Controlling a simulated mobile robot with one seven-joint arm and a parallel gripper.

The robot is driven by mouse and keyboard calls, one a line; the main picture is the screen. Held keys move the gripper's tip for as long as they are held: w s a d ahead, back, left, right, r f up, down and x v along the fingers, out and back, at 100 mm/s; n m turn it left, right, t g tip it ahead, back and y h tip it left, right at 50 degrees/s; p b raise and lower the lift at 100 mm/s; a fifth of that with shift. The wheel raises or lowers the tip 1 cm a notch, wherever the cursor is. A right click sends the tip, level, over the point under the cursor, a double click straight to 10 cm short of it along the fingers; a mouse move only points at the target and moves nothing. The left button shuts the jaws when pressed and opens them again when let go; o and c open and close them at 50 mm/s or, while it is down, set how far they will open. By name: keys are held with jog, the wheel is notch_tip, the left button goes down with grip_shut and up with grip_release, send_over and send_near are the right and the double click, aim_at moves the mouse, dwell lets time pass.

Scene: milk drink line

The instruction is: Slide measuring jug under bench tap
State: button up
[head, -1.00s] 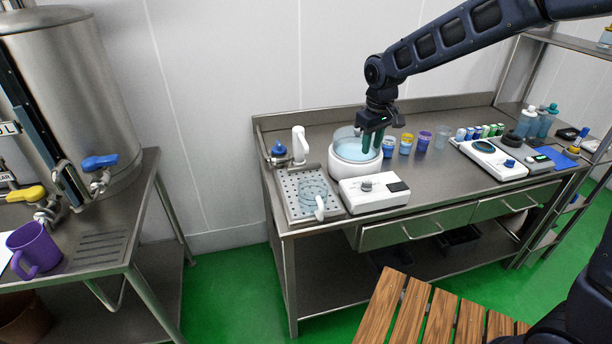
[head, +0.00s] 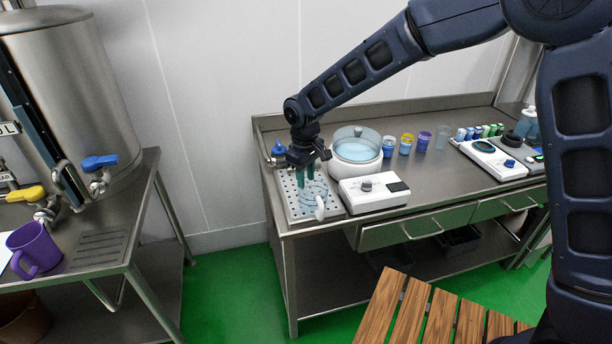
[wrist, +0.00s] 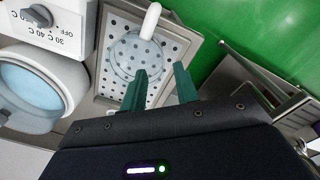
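The measuring jug (head: 314,190) is clear, with a white handle (head: 320,208) pointing to the front of the bench. It stands on the perforated drip tray (head: 289,203). The jug also shows in the wrist view (wrist: 128,58) on the tray (wrist: 103,88), with its handle (wrist: 151,20) at the top. My gripper (head: 306,182) has green fingers and is over the back part of the tray, close to the jug. In the wrist view the fingers (wrist: 161,70) are apart with nothing held between them.
A round water bath (head: 357,169) and its white control box (head: 372,201) stand right of the tray. Several cups (head: 423,141) stand further right. A wooden slatted surface (head: 430,310) is in front.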

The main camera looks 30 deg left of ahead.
aim_at(307, 213)
jog(key=f, duration=1)
jog(key=shift+w+f, duration=0.2)
jog(key=shift+f, duration=0.2)
grip_shut()
